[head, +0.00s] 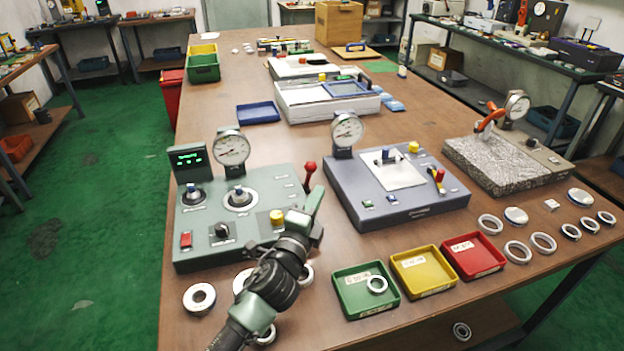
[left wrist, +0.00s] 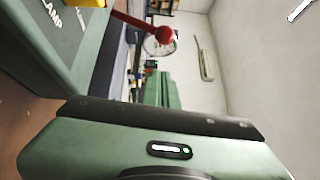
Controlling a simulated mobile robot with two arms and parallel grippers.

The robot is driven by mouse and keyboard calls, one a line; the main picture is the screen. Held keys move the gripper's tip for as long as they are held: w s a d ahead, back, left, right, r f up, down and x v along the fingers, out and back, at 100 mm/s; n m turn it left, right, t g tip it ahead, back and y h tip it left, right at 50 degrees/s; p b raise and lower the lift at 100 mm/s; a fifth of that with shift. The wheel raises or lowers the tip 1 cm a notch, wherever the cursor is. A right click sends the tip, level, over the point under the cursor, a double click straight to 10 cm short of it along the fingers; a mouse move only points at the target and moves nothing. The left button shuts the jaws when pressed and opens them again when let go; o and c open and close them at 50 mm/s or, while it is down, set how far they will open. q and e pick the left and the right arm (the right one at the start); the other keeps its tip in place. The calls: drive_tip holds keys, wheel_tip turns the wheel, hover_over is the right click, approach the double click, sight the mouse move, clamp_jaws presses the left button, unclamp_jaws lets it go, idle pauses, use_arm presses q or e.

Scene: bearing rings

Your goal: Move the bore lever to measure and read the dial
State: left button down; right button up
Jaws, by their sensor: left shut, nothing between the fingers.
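The green-grey gauge station (head: 262,268) stands at the front left of the table, with a round dial (head: 232,149) on a post and a green-lit display (head: 189,157). A ring (head: 240,199) sits on its top. A red-knobbed lever (head: 309,169) stands upright at its right edge; I take this as the bore lever. It also shows in the left wrist view (left wrist: 166,32). My left gripper (head: 317,197) is shut and empty, just in front of the lever and seemingly apart from it. The dial's needle is too small to read. My right gripper is out of view.
A blue-grey station (head: 412,214) with its own dial stands to the right. Green (head: 349,308), yellow (head: 420,287) and red (head: 487,262) trays lie in front; the green one holds a ring. Loose rings lie front left, partly behind my arm, and at right.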

sight(308, 178)
use_arm(q)
drive_tip(key=w, duration=0.4)
drive_tip(key=w+a, duration=0.1)
drive_tip(key=shift+w+r, duration=0.25)
drive_tip(key=shift+w, duration=0.15)
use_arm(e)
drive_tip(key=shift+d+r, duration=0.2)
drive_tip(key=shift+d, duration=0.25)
use_arm(q)
drive_tip(key=shift+p, duration=0.3)
